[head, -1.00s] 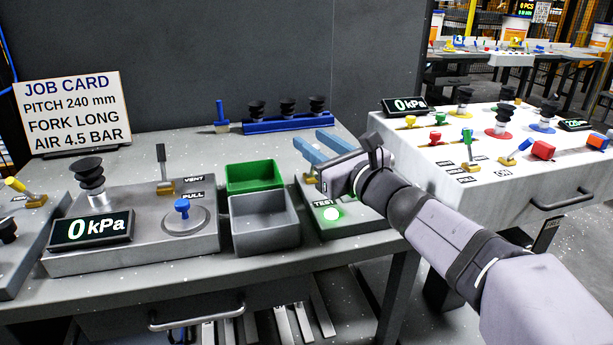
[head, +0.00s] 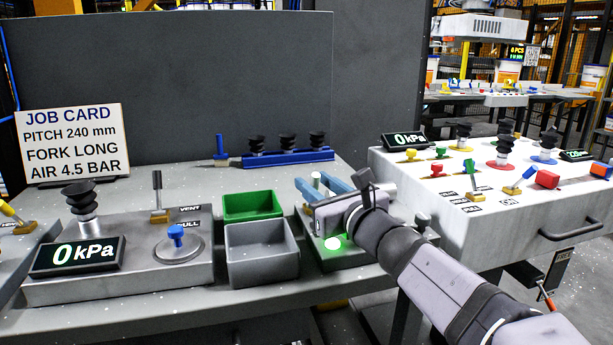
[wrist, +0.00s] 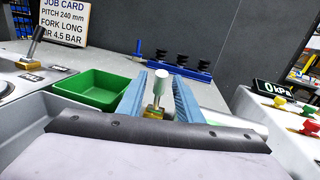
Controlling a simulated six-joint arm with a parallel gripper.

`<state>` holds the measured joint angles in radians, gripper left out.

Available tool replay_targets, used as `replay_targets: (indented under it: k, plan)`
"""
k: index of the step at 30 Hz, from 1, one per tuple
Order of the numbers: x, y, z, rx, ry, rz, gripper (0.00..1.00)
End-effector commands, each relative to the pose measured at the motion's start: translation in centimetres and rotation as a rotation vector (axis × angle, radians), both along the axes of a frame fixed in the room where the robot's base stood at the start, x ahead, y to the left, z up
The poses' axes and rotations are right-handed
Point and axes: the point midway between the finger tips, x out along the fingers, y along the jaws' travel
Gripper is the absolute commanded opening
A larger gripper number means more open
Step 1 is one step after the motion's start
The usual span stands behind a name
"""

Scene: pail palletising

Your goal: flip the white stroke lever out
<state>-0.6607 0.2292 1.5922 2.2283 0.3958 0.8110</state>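The white stroke lever (head: 316,180) has a white cylindrical knob and stands on a small grey panel (head: 369,256) with a lit green TEST button (head: 333,243). In the wrist view the white lever (wrist: 161,88) shows between my two blue fingers, on a brass-coloured base (wrist: 154,112), nearly upright. My gripper (head: 311,178) is open, with one finger on each side of the lever. In the wrist view a gap shows between the lever and each finger. My wrist hides part of the panel in the head view.
A green bin (head: 252,206) and a grey bin (head: 262,252) stand left of the panel. A blue rack (head: 288,159) with black suction cups lies behind. A black-handled VENT lever (head: 157,193) stands further left. A white console (head: 480,205) is at right.

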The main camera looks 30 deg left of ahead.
Motion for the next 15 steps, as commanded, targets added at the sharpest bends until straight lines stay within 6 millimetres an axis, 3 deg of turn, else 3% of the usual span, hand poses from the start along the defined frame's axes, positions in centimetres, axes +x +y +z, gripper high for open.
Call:
replay_targets:
  k: [6, 15]
  plan:
    - [1.5, 2.2, 0.1, 0.000, 0.001, 0.001, 0.33]
    - [2.4, 3.6, 0.0, 0.001, 0.000, 0.000, 0.33]
